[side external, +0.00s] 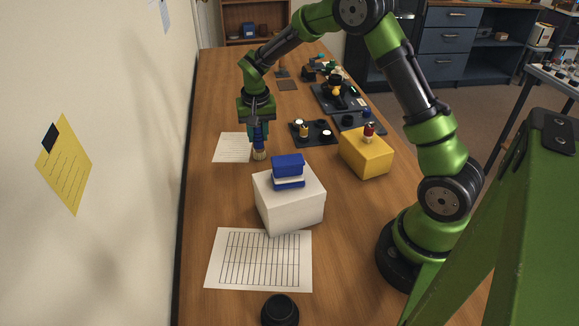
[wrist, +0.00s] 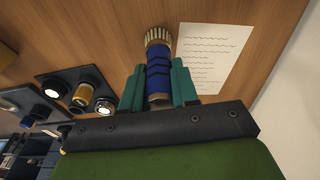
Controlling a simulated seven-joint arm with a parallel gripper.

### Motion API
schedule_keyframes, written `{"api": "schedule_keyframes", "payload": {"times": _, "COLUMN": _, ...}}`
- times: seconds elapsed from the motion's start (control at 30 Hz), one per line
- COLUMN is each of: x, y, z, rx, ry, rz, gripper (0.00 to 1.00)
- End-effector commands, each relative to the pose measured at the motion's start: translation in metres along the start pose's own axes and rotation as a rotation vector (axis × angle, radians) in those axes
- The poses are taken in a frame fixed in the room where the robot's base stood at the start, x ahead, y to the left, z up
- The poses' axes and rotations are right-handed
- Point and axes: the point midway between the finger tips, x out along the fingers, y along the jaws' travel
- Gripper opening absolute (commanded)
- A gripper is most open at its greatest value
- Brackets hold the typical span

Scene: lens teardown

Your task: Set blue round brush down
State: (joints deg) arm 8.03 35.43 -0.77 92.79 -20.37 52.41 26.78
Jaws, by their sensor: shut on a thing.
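The blue round brush (side external: 259,143) points bristles down between the fingers of my gripper (side external: 258,131) in the side view. In the wrist view, the brush (wrist: 158,70) has a blue body with dark bands and a pale bristle end. The teal fingers of my gripper (wrist: 159,88) are shut on its two sides. The brush is beside the written sheet (side external: 232,147), over the wooden table (side external: 225,90). I cannot tell whether its bristles touch the table.
A white box (side external: 288,203) with a blue and white item (side external: 288,172) on top stands in front of the brush. A dark tray of small parts (side external: 313,133) and a yellow box (side external: 366,153) are to the right. A gridded sheet (side external: 260,260) lies nearer.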

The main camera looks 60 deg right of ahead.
Motion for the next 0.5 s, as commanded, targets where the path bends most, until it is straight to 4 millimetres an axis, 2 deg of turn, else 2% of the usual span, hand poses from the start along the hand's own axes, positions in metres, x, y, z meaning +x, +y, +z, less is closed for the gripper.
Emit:
{"api": "schedule_keyframes", "payload": {"times": 0.1, "x": 0.0035, "y": 0.0001, "z": 0.0004, "rx": 0.000, "ry": 0.000, "rz": 0.001, "gripper": 0.00}}
{"api": "schedule_keyframes", "payload": {"times": 0.13, "x": 0.0034, "y": 0.0001, "z": 0.0003, "rx": 0.000, "ry": 0.000, "rz": 0.000, "gripper": 0.32}}
{"api": "schedule_keyframes", "payload": {"times": 0.27, "x": 0.0031, "y": 0.0001, "z": 0.0003, "rx": 0.000, "ry": 0.000, "rz": 0.000, "gripper": 0.52}}
{"api": "schedule_keyframes", "payload": {"times": 0.3, "x": 0.0031, "y": 0.0001, "z": 0.0003, "rx": 0.000, "ry": 0.000, "rz": 0.000, "gripper": 0.55}}
{"api": "schedule_keyframes", "payload": {"times": 0.5, "x": 0.0029, "y": 0.0000, "z": 0.0003, "rx": 0.000, "ry": 0.000, "rz": 0.000, "gripper": 0.55}}
